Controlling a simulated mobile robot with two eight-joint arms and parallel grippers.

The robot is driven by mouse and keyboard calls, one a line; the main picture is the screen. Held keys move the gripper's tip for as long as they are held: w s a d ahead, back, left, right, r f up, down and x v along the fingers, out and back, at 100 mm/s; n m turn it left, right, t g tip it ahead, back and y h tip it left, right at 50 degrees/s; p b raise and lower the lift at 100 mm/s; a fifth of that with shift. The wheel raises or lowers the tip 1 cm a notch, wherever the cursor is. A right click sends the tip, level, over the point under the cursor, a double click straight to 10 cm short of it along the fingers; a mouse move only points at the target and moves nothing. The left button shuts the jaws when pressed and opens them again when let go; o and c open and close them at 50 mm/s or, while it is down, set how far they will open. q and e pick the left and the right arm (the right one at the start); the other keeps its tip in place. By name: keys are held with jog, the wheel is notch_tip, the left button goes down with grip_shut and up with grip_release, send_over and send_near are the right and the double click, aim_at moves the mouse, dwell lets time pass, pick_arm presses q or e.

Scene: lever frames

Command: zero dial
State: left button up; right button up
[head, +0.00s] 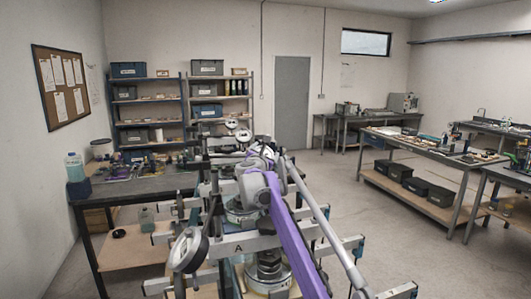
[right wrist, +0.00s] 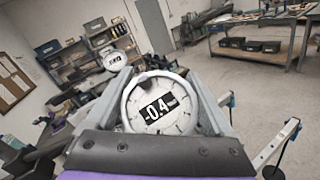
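A round white dial (right wrist: 160,120) with a black window reading -0.4 is large in the right wrist view, with tick marks around its face. My right gripper (right wrist: 162,84) has one grey finger on each side of this dial, close to its rim. I cannot tell whether the fingers touch it. A second, smaller white dial (right wrist: 114,60) stands farther back; its reading is too small to be sure of. In the head view two small white dials (head: 243,135) show beyond my right gripper (head: 254,156). My left gripper is not in view.
A grey frame marked A (head: 239,248) with rails and clamps surrounds my right arm. A dark workbench (head: 140,187) with a bottle (head: 75,166) stands at left. Shelves (head: 148,101) line the back wall. Open floor (head: 345,205) lies to the right, before another bench (head: 430,149).

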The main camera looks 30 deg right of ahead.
jog(key=c, duration=0.7)
jog(key=shift+o, duration=0.2)
jog(key=shift+w+a+r+n+t+y, duration=0.1)
jog(key=shift+n+t+y, duration=0.4)
jog(key=shift+n, duration=0.3)
jog(key=shift+w+r+n+t+y, duration=0.1)
jog(key=shift+n+t+y, duration=0.2)
jog(key=shift+n+t, duration=0.4)
jog(key=shift+a+n+y, duration=0.15)
jog(key=shift+n+y, duration=0.25)
jog(key=shift+n, duration=0.3)
jog(key=o, duration=1.1)
jog(key=shift+f, duration=0.1)
jog(key=shift+a, duration=0.1)
